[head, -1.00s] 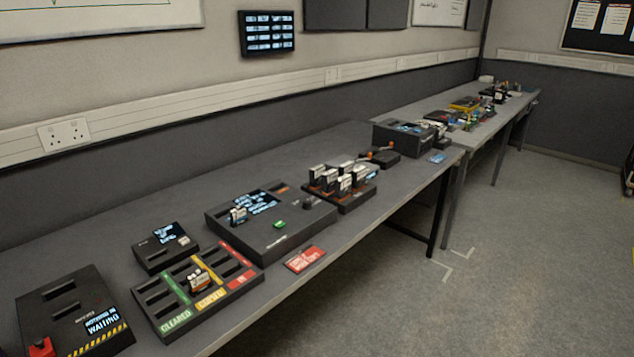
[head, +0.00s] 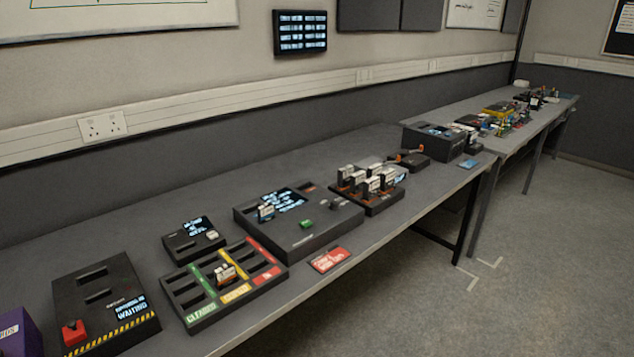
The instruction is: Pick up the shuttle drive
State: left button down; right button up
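Several small upright drives with pale labels are in view, but I cannot tell which is the shuttle drive. One drive (head: 225,274) stands in the yellow middle column of a sorting tray (head: 197,325) with green, yellow and red strips. Another drive (head: 266,212) stands in a slot of the large dark console (head: 310,245). Several more drives (head: 372,186) stand in a dark rack (head: 378,207) farther along the bench. Neither of my grippers is in view.
A black box (head: 105,300) with a red button and a "WAITING" screen stands front left, beside a purple object (head: 17,335) cut by the frame edge. A small screen unit (head: 193,240) and a red card (head: 330,260) lie nearby. Floor (head: 500,320) is clear at right.

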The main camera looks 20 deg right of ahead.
aim_at(343, 173)
jog(key=i+l+u, duration=0.1)
jog(key=l+u, duration=0.8)
jog(key=l, duration=0.45)
jog(key=l+u, duration=0.15)
jog(key=l, duration=0.45)
jog(key=k+l+u, duration=0.1)
jog(key=l, duration=0.5)
jog(key=k, duration=0.05)
